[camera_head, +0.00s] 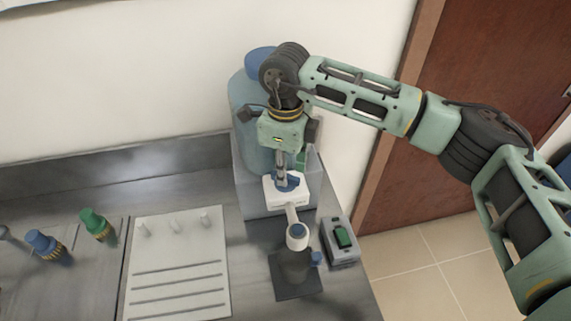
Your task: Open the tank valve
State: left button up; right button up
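The tank (242,100) is a translucent blue container with a blue cap (261,58), standing against the wall at the back of the bench. A white fitting (300,195) sits low on its front, with a small blue part that looks like the valve handle (290,184). My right gripper (281,181) points down at this blue part from above. Its fingertips are at or very close to it; I cannot tell whether they touch or grip it. The fingers look close together, but their state is unclear. My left gripper is not in view.
A white arm ends in a round head (297,236) above a dark square pad (300,287). A white slotted board (180,265), a green-topped fixture (95,222) and a blue-topped fixture (42,242) are left.

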jog(key=shift+f, duration=0.7)
grip_shut()
